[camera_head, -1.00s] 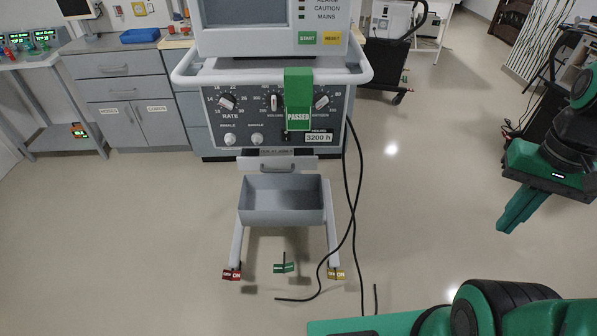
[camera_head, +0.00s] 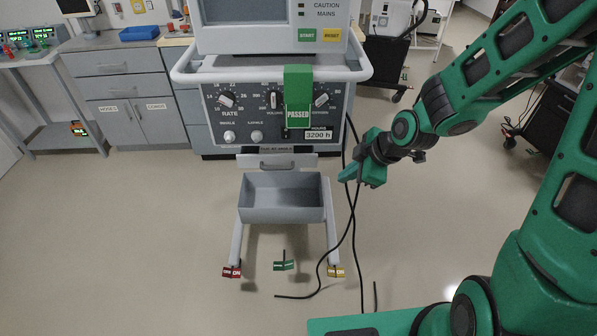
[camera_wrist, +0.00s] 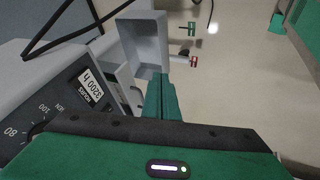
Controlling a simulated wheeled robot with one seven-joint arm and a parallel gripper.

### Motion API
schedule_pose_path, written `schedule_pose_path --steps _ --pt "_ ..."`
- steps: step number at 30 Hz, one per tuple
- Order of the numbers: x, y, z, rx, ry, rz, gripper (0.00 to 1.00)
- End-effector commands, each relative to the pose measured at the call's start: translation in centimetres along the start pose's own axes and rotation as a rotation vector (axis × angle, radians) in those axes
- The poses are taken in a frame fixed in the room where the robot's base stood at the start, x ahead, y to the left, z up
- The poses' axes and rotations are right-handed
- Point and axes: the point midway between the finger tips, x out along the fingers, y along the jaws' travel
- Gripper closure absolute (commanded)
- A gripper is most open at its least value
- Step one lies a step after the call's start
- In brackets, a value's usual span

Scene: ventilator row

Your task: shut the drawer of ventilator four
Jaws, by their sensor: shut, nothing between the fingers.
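The ventilator (camera_head: 275,105) stands upright with a green PASSED tag; no number four can be read on it. A grey open-topped drawer (camera_head: 282,215) stands out below its body and looks empty. A pale panel with a bar handle (camera_head: 278,166) sits just above and behind the drawer. My gripper (camera_head: 346,176) is shut and empty, to the right of the drawer and apart from it in the head view. In the wrist view the shut fingers (camera_wrist: 161,84) point toward the near end of the drawer (camera_wrist: 148,42); I cannot tell how wide the gap is.
Black cables (camera_head: 352,215) hang down the ventilator's right side, close by my gripper, and reach the floor. Legs with red, green and yellow tags (camera_head: 284,267) are below. A black cart (camera_head: 388,65) stands behind.

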Motion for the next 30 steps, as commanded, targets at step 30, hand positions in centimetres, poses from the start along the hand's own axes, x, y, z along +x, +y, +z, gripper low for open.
schedule_pose_path --steps 30 --pt "11.3 -0.8 -7.5 -0.21 0.173 0.035 1.0"
